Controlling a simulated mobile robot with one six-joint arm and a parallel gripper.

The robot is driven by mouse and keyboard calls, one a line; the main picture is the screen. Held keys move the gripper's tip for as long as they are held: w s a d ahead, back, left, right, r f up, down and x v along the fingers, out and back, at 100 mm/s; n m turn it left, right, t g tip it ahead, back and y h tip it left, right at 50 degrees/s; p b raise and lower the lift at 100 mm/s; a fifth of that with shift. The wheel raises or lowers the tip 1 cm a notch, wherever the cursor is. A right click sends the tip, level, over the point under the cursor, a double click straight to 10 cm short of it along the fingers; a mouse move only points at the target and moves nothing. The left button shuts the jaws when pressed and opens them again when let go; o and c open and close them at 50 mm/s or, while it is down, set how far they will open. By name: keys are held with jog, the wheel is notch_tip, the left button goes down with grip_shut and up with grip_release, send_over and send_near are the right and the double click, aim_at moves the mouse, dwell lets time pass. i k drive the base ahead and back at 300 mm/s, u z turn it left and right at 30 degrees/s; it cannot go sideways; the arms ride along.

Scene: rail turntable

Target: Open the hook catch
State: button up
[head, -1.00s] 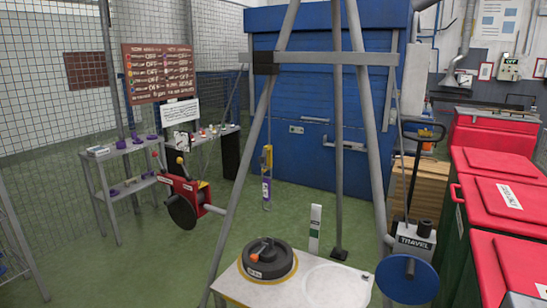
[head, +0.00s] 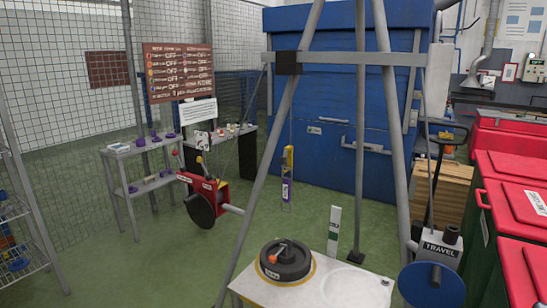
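No part can be made out for certain as the hook catch. A slim yellow and purple hanging piece (head: 287,178) hangs upright between the grey legs of a frame, in front of a blue container; it is too small to tell whether it has a catch or how one stands. A round black unit (head: 285,262) with a small orange part on top sits on a white-topped stand (head: 325,290) at the bottom middle. My gripper is not in view.
A grey leg frame (head: 350,58) spans the middle. A red winch-like unit (head: 203,200) is on its left, a blue disc (head: 432,286) on its right. Red-lidded bins (head: 510,205) crowd the right. Shelves (head: 140,165) stand left. Green floor (head: 150,265) is clear at lower left.

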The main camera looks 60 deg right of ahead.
aim_at(282, 160)
jog(key=i, duration=0.9)
jog(key=z, duration=0.05)
